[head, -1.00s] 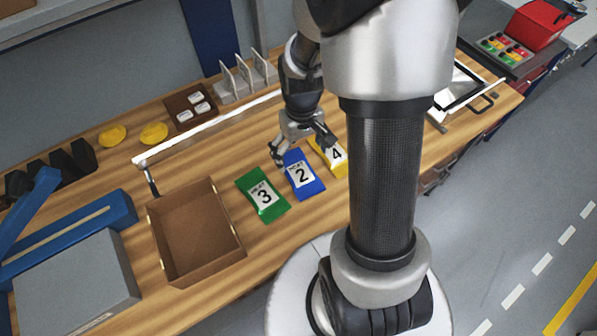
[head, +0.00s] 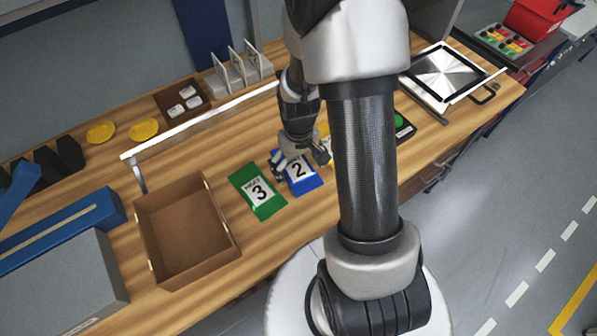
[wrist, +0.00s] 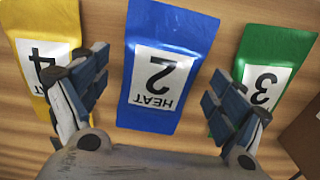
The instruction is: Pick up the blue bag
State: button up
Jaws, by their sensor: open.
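The blue bag (head: 304,182) with a white label marked 2 lies flat on the wooden workbench. It also fills the middle of the wrist view (wrist: 168,50), its label upside down there. My gripper (head: 300,168) is above the bag and hides part of it in the head view. In the wrist view my gripper (wrist: 158,90) is open, with one finger on each side of the bag. Nothing is between the fingers except the view of the bag below. I cannot tell whether the fingers touch the bench.
An open cardboard box (head: 187,228) stands further left. A white rail (head: 200,122) runs behind the bags.

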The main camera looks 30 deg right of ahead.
jog(key=shift+r, duration=0.1)
jog(key=c, duration=1.2)
jog(key=shift+o, duration=0.2)
jog(key=shift+r, duration=0.1)
